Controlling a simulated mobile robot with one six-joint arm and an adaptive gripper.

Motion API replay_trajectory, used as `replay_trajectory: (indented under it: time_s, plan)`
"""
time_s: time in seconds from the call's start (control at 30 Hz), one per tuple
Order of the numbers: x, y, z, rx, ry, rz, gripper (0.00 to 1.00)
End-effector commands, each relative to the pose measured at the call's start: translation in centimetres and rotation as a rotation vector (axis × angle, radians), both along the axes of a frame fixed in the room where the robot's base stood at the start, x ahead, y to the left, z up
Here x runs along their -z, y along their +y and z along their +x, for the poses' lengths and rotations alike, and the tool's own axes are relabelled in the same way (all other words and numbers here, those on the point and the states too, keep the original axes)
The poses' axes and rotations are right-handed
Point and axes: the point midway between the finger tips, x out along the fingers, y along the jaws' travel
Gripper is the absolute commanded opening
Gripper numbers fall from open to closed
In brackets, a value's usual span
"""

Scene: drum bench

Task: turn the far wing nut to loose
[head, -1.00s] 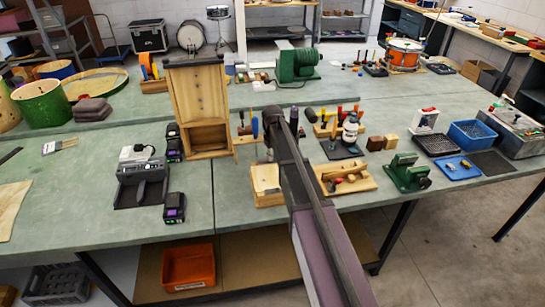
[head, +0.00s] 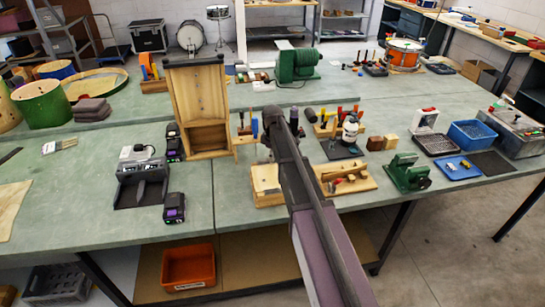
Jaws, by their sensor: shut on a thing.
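My arm reaches over the middle of the bench, and its links cover most of the work spot. My gripper (head: 268,153) shows only as a small grey part left of the arm, low over a pale wooden block (head: 264,182). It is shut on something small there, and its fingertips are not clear. The far wing nut is hidden behind the arm and gripper, so its angle cannot be read.
A tall wooden case (head: 197,95) stands close on the left. A wooden tray (head: 345,178) and a green vise-like tool (head: 407,173) sit to the right. A tool rack (head: 335,128) and a dark mat with a bottle (head: 350,130) are behind.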

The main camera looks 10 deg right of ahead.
Motion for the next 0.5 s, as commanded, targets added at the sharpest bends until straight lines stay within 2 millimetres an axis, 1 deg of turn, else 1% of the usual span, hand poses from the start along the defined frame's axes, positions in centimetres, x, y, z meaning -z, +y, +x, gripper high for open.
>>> replay_trajectory:
  time_s: [0.13, 0.5]
  plan:
    - [0.03, 0.02, -0.10, -0.026, 0.002, 0.000, 0.00]
    - [0.03, 0.02, -0.12, -0.030, 0.002, 0.000, 0.00]
